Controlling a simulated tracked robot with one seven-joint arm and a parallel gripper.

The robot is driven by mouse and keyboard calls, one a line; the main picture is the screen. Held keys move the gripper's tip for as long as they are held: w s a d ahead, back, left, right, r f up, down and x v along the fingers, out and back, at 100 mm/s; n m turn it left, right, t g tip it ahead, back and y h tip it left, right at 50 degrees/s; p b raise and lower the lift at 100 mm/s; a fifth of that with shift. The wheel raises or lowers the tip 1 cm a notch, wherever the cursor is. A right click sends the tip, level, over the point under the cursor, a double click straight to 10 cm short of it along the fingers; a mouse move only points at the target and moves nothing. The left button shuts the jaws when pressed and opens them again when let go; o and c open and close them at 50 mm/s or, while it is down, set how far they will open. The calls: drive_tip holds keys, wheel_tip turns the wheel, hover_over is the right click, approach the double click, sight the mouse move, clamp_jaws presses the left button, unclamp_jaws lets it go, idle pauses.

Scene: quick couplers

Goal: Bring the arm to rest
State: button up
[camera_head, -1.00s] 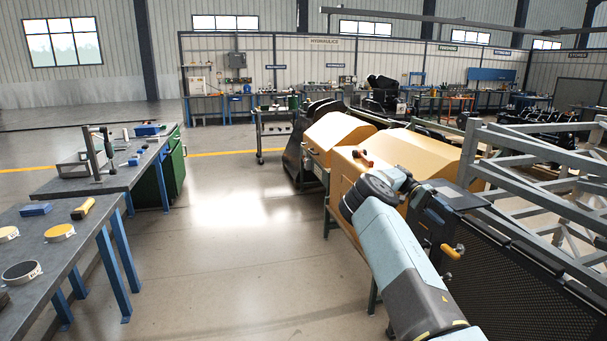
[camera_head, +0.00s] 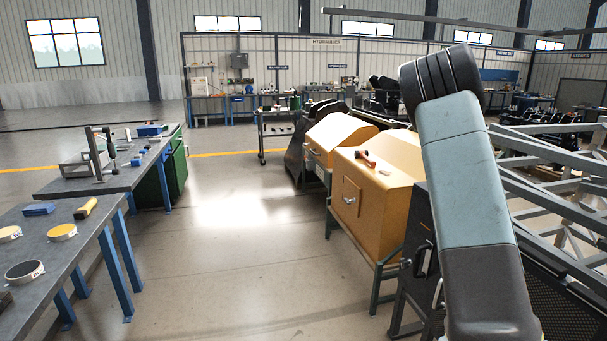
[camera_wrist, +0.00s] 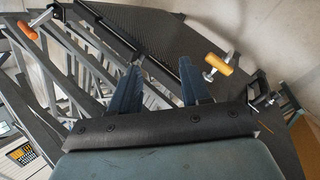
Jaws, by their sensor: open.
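My arm (camera_head: 470,180) stands raised at the right of the head view, its dark rounded joint at the top. My gripper is not visible in the head view. In the wrist view my gripper (camera_wrist: 160,88) is open, its two blue-grey fingers apart with nothing between them. Beyond the fingers is a black mesh panel (camera_wrist: 150,32). A yellow-handled fitting (camera_wrist: 219,65) is to the right of the fingers, apart from them. An orange-handled fitting (camera_wrist: 27,30) is at the upper left.
Yellow cabinets (camera_head: 375,210) stand left of my arm, with a red-handled tool (camera_head: 365,157) on the nearer one. A grey metal frame (camera_head: 560,160) is at the right. Workbenches (camera_head: 60,240) line the left. The floor (camera_head: 235,260) between is clear.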

drive_tip(key=s+a+r+n+t+y, duration=0.1)
drive_tip(key=s+a+r+n+t, duration=0.15)
drive_tip(key=s+a+r, duration=0.4)
drive_tip(key=s+a+r+n+t+y, duration=0.2)
drive_tip(key=s+a+r+t, duration=0.2)
drive_tip(key=s+a, duration=0.55)
drive_tip(key=s+a+f+n+t, duration=0.1)
drive_tip(key=s+a, duration=0.3)
drive_tip(key=s, duration=0.5)
drive_tip(key=s+a+n+t, duration=0.2)
drive_tip(key=s+a+t, duration=0.2)
drive_tip(key=s, duration=0.5)
drive_tip(key=shift+a+f+h, duration=0.3)
drive_tip(key=shift+a+f, duration=0.1)
drive_tip(key=shift+a, duration=0.25)
